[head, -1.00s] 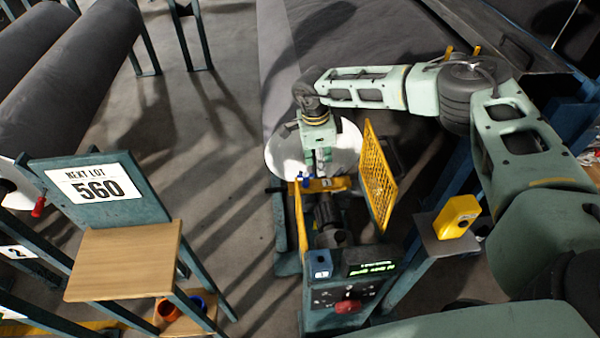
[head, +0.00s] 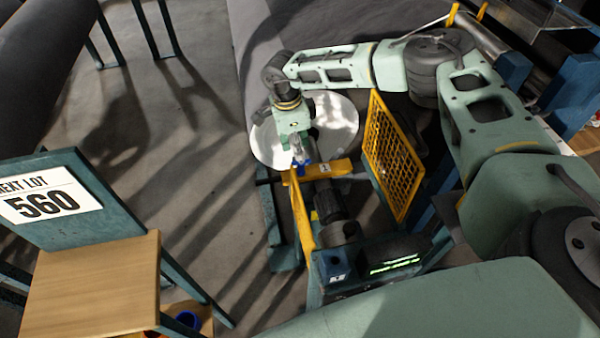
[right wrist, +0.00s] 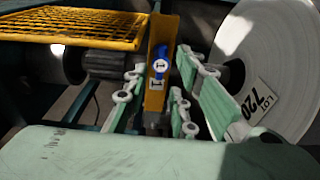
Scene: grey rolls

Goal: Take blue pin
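The blue pin (right wrist: 160,63) sits upright in a yellow bracket (right wrist: 155,98) marked 1, at the middle of the right wrist view. In the head view a small blue part of the pin (head: 304,166) shows at the yellow bracket (head: 330,171), just below my right gripper (head: 300,156). In the right wrist view my right gripper (right wrist: 160,70) is open, with its fingers left and right of the pin. I see clear gaps on both sides, so the fingers appear apart from it. My left gripper is not in view.
A yellow mesh guard (head: 391,155) stands right of the bracket. A grey roll with a white end (head: 345,125) lies behind it; its label reads 720 in the wrist view. A dark control box (head: 385,262) stands in front. A wooden-topped stand (head: 95,285) is at left.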

